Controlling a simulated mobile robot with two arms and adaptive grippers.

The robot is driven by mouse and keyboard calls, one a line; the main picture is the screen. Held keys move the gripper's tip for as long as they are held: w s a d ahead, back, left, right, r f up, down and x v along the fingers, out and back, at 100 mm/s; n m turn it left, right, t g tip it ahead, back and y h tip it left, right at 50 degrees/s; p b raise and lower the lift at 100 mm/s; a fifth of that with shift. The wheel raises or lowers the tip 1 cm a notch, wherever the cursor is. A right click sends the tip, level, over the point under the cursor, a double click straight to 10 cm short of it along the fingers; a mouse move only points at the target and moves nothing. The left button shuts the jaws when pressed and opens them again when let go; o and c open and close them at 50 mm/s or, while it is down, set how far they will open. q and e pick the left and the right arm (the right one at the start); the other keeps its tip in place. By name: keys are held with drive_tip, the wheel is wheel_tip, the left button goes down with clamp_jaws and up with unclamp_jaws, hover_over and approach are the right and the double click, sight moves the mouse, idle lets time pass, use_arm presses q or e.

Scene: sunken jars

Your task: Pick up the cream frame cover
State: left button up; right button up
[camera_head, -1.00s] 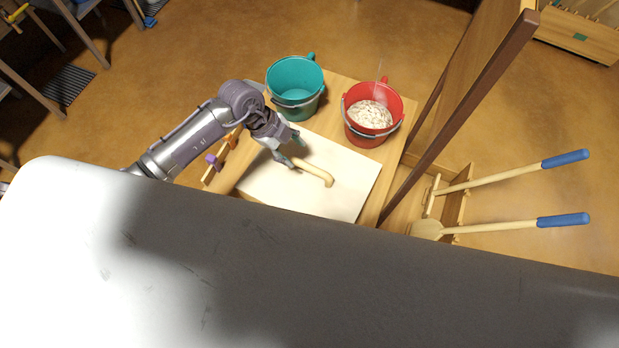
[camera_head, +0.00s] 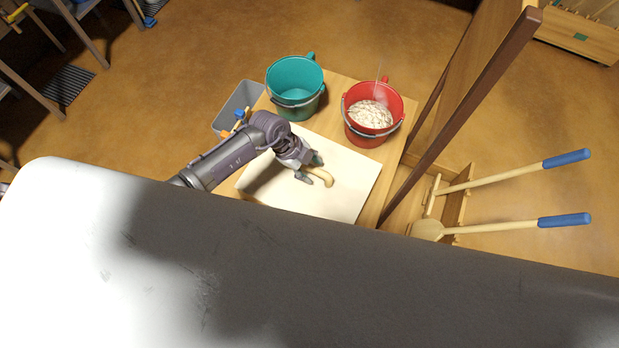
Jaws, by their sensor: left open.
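The cream frame cover (camera_head: 345,192) is a flat pale board lying on the wooden table. A light wooden curved handle (camera_head: 328,180) stands out on its upper face, near the middle. My left gripper (camera_head: 315,174) is open over the board, its fingers around or just beside the handle. I cannot tell whether they touch it. The gripper hides the handle's left part, and my arm hides part of the board's left side. The board's near edge is partly hidden by the large pale and dark surface in the foreground. My right gripper is not in view.
A teal bucket (camera_head: 295,84) and a red bucket (camera_head: 371,112) with pale contents stand behind the board. A grey bin (camera_head: 236,106) is at the left. A tall wooden panel (camera_head: 462,100) and two blue-handled tools (camera_head: 565,158) are at the right.

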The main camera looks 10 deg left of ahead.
use_arm(q)
drive_tip(key=shift+f, duration=0.2)
idle(0.6)
drive_tip(key=shift+c, duration=0.4)
clamp_jaws()
